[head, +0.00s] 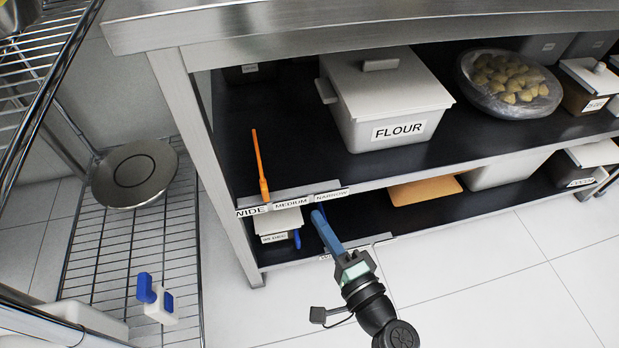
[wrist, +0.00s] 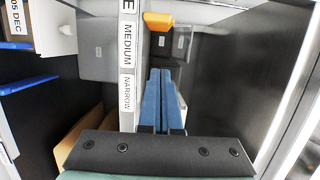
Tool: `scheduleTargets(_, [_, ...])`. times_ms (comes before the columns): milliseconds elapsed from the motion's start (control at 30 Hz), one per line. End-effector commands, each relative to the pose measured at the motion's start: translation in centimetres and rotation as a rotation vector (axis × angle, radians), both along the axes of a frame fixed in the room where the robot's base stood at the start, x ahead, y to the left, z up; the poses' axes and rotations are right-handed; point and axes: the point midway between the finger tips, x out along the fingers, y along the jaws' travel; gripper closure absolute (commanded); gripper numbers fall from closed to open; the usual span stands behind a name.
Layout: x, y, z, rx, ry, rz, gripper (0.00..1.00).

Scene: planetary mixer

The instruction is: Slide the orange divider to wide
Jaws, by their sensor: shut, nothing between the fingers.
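The orange divider (head: 260,165) is a thin upright piece on the dark upper shelf. Its front end is by the inner end of the WIDE label (head: 252,211), close to the MEDIUM label (head: 290,203). In the wrist view only a small orange end of the divider (wrist: 158,21) shows, at the top beside the label strip. My gripper (head: 318,214) is at the shelf's front edge near the NARROW label (head: 331,195), apart from the divider. In the wrist view, the gripper's blue fingers (wrist: 160,72) are together and empty, pointing toward the divider.
A white FLOUR bin (head: 390,100) stands on the upper shelf right of the divider. A tray of dough pieces (head: 508,82) is farther right. Small labelled boxes (head: 277,223) are below. The shelf between divider and flour bin is clear.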

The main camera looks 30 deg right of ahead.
Motion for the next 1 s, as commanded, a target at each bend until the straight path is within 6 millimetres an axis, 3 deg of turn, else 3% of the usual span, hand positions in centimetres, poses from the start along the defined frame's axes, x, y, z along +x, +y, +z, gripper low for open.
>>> scheduleTargets(400, [8.8, -0.3, -0.1, -0.005, -0.001, 0.001, 1.0])
scheduleTargets(633, [9.3, 2.9, -0.1, -0.002, 0.002, 0.0, 1.0])
scheduleTargets(1000, [9.5, 3.6, 0.0, -0.002, 0.002, -0.001, 1.0])
